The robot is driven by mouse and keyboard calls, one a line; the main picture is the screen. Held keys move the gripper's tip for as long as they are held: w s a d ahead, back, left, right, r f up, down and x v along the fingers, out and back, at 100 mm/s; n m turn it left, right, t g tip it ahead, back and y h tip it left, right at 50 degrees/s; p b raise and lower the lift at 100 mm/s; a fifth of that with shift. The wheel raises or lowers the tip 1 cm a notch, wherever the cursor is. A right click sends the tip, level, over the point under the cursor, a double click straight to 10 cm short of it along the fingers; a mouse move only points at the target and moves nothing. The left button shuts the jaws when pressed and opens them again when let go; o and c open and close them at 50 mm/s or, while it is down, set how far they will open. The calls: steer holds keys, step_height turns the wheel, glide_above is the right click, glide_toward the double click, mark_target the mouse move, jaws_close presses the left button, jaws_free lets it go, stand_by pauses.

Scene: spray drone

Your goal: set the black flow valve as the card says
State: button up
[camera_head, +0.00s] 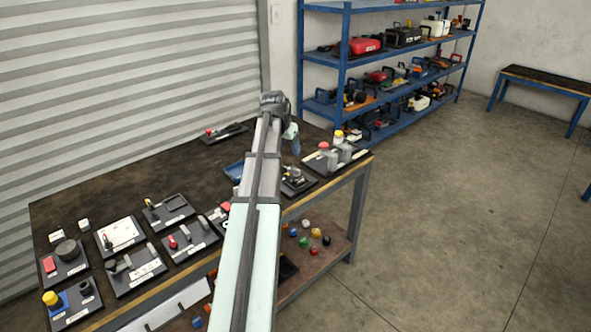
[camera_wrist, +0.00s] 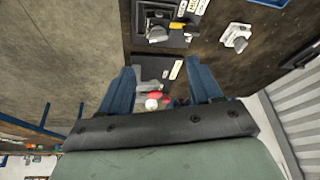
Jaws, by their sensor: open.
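I cannot tell for sure which control is the black flow valve. A round black knob (camera_head: 68,249) sits beside a red block on a dark board at the table's left end. A smaller black knob (camera_head: 86,287) is on the front-left board, beside a yellow knob. Small labels on the boards are too small to read, and I cannot make out the card. My gripper (camera_head: 291,140) is open and empty above the table's right part, far from those knobs. In the wrist view its blue fingers (camera_wrist: 160,88) are spread, with a board carrying red and white knobs below between them.
Several control boards cover the dark workbench (camera_head: 110,180). A board with red and yellow knobs (camera_head: 335,158) stands at its right end. Coloured knobs lie on the lower shelf (camera_head: 310,262). A blue rack (camera_head: 345,60) stands behind. My arm hides the table's middle.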

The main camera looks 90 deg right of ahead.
mark_target(296, 170)
steer(key=x, duration=1.3)
steer(key=shift+s+d+f, duration=0.15)
steer(key=shift+s, duration=0.15)
steer(key=c, duration=1.1)
steer(key=shift+o, duration=0.2)
